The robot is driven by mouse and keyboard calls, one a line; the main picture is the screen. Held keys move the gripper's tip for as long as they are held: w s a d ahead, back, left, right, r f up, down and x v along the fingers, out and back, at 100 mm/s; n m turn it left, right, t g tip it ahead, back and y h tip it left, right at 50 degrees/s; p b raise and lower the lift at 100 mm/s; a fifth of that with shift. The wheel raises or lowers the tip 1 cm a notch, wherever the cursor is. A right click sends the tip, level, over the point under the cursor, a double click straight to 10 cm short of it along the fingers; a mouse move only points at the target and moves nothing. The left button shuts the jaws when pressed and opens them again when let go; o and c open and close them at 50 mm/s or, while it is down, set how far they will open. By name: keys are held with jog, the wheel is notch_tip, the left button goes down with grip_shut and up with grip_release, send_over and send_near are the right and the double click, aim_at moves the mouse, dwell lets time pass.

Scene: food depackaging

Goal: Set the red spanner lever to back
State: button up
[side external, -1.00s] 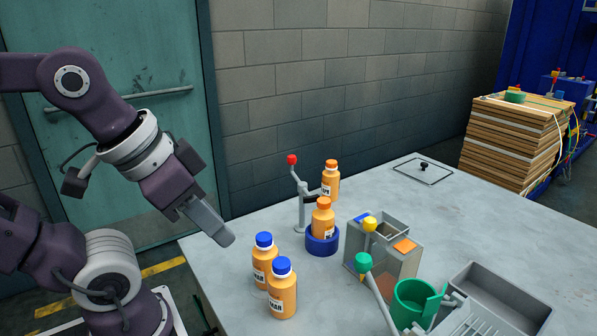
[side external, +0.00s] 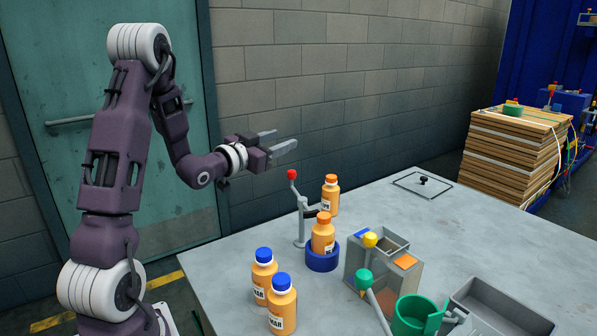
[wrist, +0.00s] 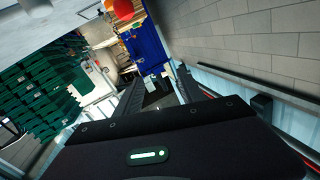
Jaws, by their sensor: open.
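The red spanner lever has a red ball knob (side external: 292,174) on a grey post and arm (side external: 301,215) standing on the table in the side view. Its arm leans left toward the knob. Beside it an orange bottle with an orange cap (side external: 323,235) stands in a blue round holder (side external: 322,260). My gripper (side external: 286,142) is open and empty, held level above and slightly left of the red knob, apart from it. In the wrist view a red ball (wrist: 123,9) shows at the top edge, beyond my gripper (wrist: 165,90).
Two blue-capped bottles (side external: 282,304) stand at the table's front left, and another orange bottle (side external: 331,195) behind the lever. A grey box with a yellow-knobbed lever (side external: 370,240), a green-knobbed lever (side external: 364,279), a green cup (side external: 411,312) and a grey tray (side external: 500,310) lie right. The back right table is mostly clear.

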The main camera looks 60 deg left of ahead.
aim_at(288, 176)
jog(key=f, duration=1)
jog(key=shift+w+d, duration=0.15)
jog(key=shift+d, duration=0.05)
jog(key=shift+w+f, duration=0.15)
jog(key=shift+f, duration=0.05)
jog(key=x, duration=0.7)
grip_shut()
